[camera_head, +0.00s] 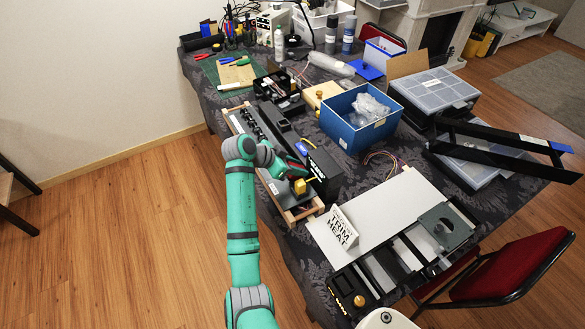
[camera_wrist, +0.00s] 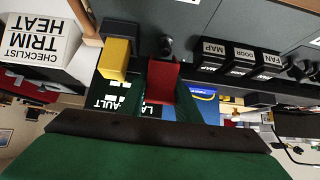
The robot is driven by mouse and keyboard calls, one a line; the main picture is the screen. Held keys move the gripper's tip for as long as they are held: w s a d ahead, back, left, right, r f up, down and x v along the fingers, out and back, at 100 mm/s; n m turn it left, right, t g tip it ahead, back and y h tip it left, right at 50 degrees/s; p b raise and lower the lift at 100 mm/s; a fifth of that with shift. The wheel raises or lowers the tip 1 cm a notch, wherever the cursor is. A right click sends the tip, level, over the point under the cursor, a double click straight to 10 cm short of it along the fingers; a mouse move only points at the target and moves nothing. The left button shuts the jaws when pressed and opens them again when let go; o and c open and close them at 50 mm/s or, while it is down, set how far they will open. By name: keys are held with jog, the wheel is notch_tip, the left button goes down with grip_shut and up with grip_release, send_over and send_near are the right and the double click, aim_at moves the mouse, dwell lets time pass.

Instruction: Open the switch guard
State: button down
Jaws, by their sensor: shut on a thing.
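A red switch guard (camera_wrist: 163,76) shows in the middle of the wrist view, on the dark panel (camera_wrist: 225,20). My gripper (camera_wrist: 155,97) has its two dark green fingers on either side of the red guard and is shut on it. A yellow guard (camera_wrist: 115,58) stands just left of it in the wrist view; it also shows in the head view (camera_head: 300,187). In the head view my gripper (camera_head: 292,168) is low over the near end of the panel assembly. The switch under the red guard is hidden.
Switches labelled MAP, DOOR and FAN (camera_wrist: 240,60) line the panel close by. A black box (camera_head: 325,167) stands right beside my gripper. A white TRIM HEAT checklist sign (camera_head: 342,228) is nearer the front. A blue bin (camera_head: 361,118) stands behind.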

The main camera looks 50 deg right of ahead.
jog(key=shift+f, duration=0.15)
jog(key=c, duration=1.4)
grip_release()
jog(key=v, duration=1)
jog(key=shift+a+r, duration=0.25)
jog(key=shift+r, duration=0.1)
